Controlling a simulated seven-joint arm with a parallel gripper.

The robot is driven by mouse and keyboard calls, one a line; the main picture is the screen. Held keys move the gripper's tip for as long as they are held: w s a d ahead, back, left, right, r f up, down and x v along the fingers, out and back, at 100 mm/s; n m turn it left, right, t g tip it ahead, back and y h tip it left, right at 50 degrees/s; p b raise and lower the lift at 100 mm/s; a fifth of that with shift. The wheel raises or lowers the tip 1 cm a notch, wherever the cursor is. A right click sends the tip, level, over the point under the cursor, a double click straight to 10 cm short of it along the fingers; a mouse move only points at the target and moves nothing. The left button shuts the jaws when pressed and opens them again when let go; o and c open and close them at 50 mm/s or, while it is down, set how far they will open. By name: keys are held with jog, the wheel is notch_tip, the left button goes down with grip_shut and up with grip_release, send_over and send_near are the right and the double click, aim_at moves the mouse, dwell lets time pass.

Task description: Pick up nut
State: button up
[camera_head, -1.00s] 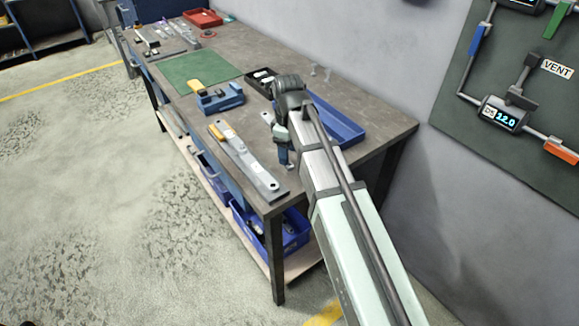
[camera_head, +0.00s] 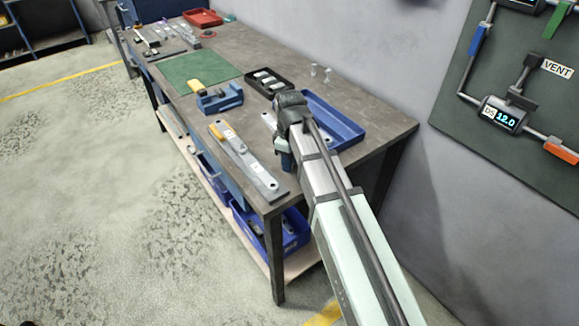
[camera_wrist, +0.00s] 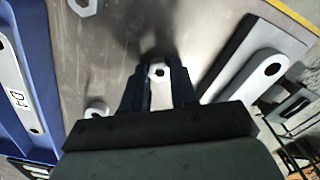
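A light grey hexagonal nut (camera_wrist: 158,72) with a dark hole lies on the bench in the wrist view, between the fingertips of my gripper (camera_wrist: 157,78). The fingers are apart, one on each side of the nut; I cannot tell whether either touches it. Two more light nuts show in the wrist view, one at the top left (camera_wrist: 86,6) and one to the left of the fingers (camera_wrist: 97,111). In the camera_head view my gripper (camera_head: 285,160) is low over the bench's near end, mostly hidden by my arm. The nuts are hidden there.
A blue tray (camera_head: 345,129) lies right of my gripper, and a flat grey plate (camera_head: 262,182) with parts lies left of it. A blue vise-like block (camera_head: 220,99), a black bin (camera_head: 268,92) and a green mat (camera_head: 197,71) are farther back on the bench (camera_head: 370,102).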

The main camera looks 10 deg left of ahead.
grip_shut()
notch_tip(320, 180, up, 9)
jog(key=shift+n, duration=0.8)
jog(key=a+r, duration=0.1)
jog(key=a, duration=0.8)
jog(key=a+r, duration=0.1)
jog(key=a, duration=0.4)
jog(key=shift+w+a+r, duration=0.1)
jog(key=shift+a+r, duration=0.05)
jog(key=shift+r, duration=0.2)
jog(key=shift+w+a+r+m, duration=0.15)
jog(key=shift+w+a, duration=0.05)
jog(key=shift+w, duration=0.2)
jog(key=shift+w+a+r+m, duration=0.1)
jog(key=shift+w+a+m, duration=0.1)
jog(key=shift+w, duration=0.15)
jog(key=shift+s+d+f+m, duration=0.15)
jog(key=shift+f+m, duration=0.05)
jog(key=shift+m, duration=0.25)
